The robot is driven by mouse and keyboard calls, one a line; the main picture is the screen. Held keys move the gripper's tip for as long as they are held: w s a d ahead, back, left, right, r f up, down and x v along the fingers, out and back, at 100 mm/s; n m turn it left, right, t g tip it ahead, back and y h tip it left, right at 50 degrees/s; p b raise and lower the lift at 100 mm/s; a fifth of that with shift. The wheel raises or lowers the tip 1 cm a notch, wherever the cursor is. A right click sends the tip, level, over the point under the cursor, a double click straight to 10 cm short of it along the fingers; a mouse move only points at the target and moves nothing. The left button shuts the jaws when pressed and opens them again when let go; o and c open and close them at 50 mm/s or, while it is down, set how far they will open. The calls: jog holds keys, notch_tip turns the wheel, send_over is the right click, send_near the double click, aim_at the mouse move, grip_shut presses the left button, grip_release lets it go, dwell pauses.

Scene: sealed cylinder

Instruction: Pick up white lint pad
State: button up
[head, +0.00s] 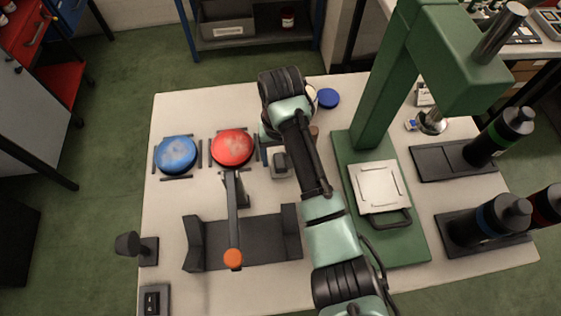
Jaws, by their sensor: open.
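I cannot single out the white lint pad with certainty. A small pale round thing (312,94) shows only in part at the right edge of my wrist, beside a blue disc (328,98). A small white item (424,95) lies behind the green press. My arm reaches up the middle of the head view and bends down at the wrist. My gripper (267,144) is mostly hidden under the wrist, over the table right of the red round lid (232,147). It is open, and I see nothing held in it.
The green press (378,130) with a pale square plate (379,187) stands right of my arm. A blue lid (177,155), a dark cradle (250,240) and an orange-tipped lever (233,225) are at left. The table's (190,112) back left is clear.

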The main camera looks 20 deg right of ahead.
aim_at(281, 160)
jog(key=shift+f, duration=0.55)
grip_shut()
jog(key=shift+r, duration=0.15)
notch_tip(281, 160, up, 10)
jog(key=p, duration=0.2)
jog(key=shift+p, duration=0.3)
